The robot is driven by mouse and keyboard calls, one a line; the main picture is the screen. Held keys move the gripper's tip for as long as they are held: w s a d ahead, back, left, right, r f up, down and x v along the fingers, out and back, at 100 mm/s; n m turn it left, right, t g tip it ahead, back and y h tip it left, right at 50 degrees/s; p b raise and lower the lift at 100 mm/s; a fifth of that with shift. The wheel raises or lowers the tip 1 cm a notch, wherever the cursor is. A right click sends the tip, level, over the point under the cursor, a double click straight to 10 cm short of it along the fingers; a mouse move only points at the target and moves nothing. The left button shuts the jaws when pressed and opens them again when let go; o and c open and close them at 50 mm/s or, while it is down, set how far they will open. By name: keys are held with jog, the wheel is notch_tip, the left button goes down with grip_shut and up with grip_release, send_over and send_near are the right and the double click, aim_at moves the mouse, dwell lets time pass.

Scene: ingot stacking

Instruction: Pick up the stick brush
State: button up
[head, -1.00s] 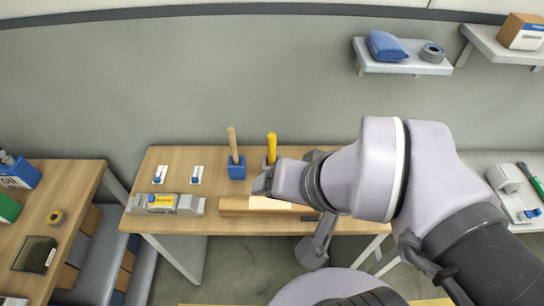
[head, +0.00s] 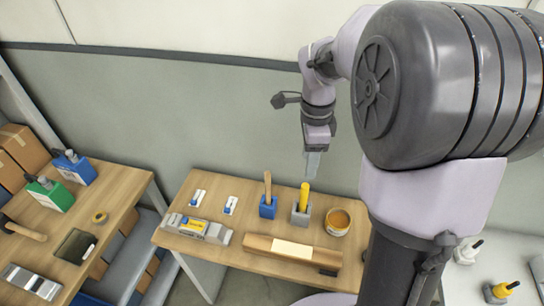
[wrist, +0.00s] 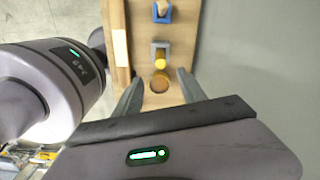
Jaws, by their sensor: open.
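Two upright sticks stand in holders on the wooden table (head: 205,262): a plain wooden stick (head: 267,185) in a blue holder (head: 268,209), and a yellow-handled stick (head: 304,195) in a grey holder (head: 301,217). I cannot tell which is the stick brush; no bristles show. My gripper (head: 312,172) points down above the table near the yellow stick, apart from it. In the wrist view, my gripper (wrist: 160,92) is open and empty. A round tin (wrist: 160,83) shows between its fingers, with the yellow stick (wrist: 161,62) and wooden stick (wrist: 162,9) beyond.
The tin of brown paste (head: 338,221) stands right of the grey holder. A wooden block (head: 292,249) and a grey ingot mold or level (head: 196,228) lie along the front. Two small white items (head: 231,205) lie at left. Another table (head: 125,197) stands to the left.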

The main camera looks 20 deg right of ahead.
aim_at(306, 186)
notch_tip(306, 186, down, 10)
jog(key=b, duration=0.3)
jog(key=shift+s+f+b, duration=0.1)
jog(key=shift+f+b, duration=0.15)
jog(key=shift+b, duration=0.05)
jog(key=f+b, duration=0.2)
jog(key=f, duration=0.3)
jog(key=shift+w+f, duration=0.2)
jog(key=shift+r, duration=0.15)
jog(key=shift+c, duration=1)
grip_shut()
